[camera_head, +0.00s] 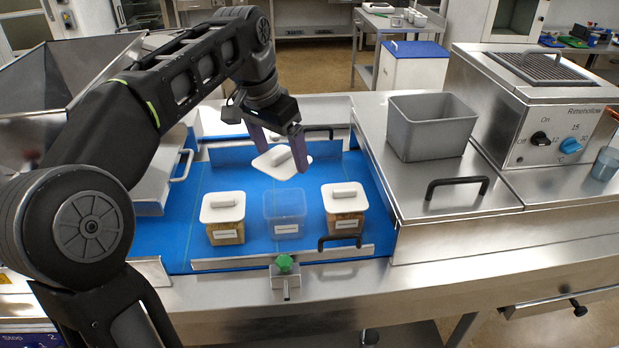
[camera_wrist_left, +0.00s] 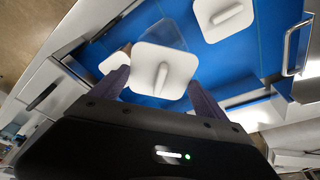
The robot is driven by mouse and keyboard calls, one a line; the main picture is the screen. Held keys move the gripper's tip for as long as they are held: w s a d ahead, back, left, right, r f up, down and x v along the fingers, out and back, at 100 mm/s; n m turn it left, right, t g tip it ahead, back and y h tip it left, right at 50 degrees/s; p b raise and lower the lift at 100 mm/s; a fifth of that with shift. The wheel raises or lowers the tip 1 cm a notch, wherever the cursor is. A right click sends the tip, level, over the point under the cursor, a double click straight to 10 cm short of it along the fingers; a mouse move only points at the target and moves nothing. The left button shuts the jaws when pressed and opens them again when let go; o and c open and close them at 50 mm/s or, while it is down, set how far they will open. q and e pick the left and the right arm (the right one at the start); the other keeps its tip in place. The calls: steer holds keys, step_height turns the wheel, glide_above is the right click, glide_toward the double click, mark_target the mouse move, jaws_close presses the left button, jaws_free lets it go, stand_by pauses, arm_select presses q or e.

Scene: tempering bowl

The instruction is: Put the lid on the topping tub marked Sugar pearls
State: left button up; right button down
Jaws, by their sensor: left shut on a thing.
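My left gripper (camera_head: 277,148) is shut on a white square lid (camera_head: 282,164) with a raised bar handle. The lid is tilted in the head view and is held above the blue surface, behind the middle tub. In the left wrist view the lid (camera_wrist_left: 163,72) sits between the fingers of my left gripper (camera_wrist_left: 160,92). The middle tub (camera_head: 285,213) is clear and has no lid on it. It looks pale or empty inside. Its label is too small to read, so I cannot tell whether it says Sugar pearls. My right gripper is not in view.
A lidded tub (camera_head: 224,232) stands left of the middle tub and another lidded tub (camera_head: 344,222) stands right, both close by. A low metal rail (camera_head: 225,263) runs in front. A grey bin (camera_head: 430,128) and a heater unit (camera_head: 540,110) stand to the right.

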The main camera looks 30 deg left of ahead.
mark_target(278, 164)
arm_select(q)
steer(key=shift+w+r, duration=0.15)
steer(key=shift+r, duration=0.15)
steer(key=shift+s, duration=0.25)
step_height(278, 164, down, 6)
steer(key=b, duration=0.5)
steer(key=shift+r, duration=0.1)
step_height(278, 164, down, 4)
steer(key=shift+f, duration=0.15)
